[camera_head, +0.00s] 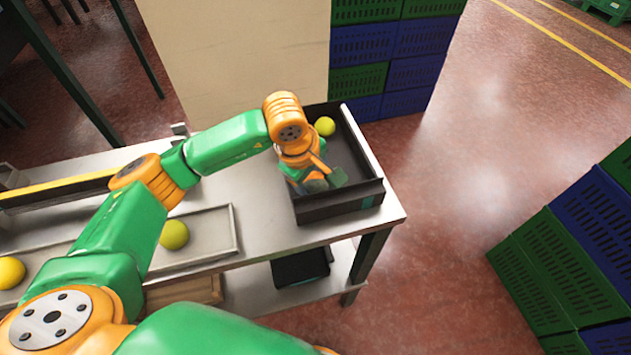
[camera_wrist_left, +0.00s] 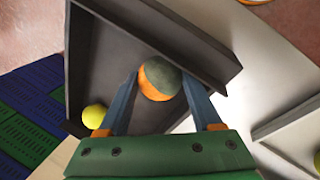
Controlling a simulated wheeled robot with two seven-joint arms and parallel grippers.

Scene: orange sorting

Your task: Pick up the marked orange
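The marked orange (camera_wrist_left: 160,78), orange with a grey-green patch, shows in the left wrist view inside a dark box (camera_wrist_left: 87,60), near one wall. My left gripper (camera_wrist_left: 159,82) has its fingers apart, one on each side of this fruit; any gap at the fingertips is too small to judge. In the head view my left gripper (camera_head: 318,178) points down into the near part of the dark box (camera_head: 340,208), and the marked orange cannot be made out clearly there. A yellow fruit (camera_head: 325,126) lies at the box's far end. My right gripper is not in view.
The box stands at the right end of a metal table (camera_head: 262,225). A shallow tray (camera_head: 236,228) to its left holds a yellow-green fruit (camera_head: 174,234); another yellow fruit (camera_head: 11,272) lies farther left. Green and blue crates (camera_head: 388,45) stand behind, and more (camera_head: 560,265) at right.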

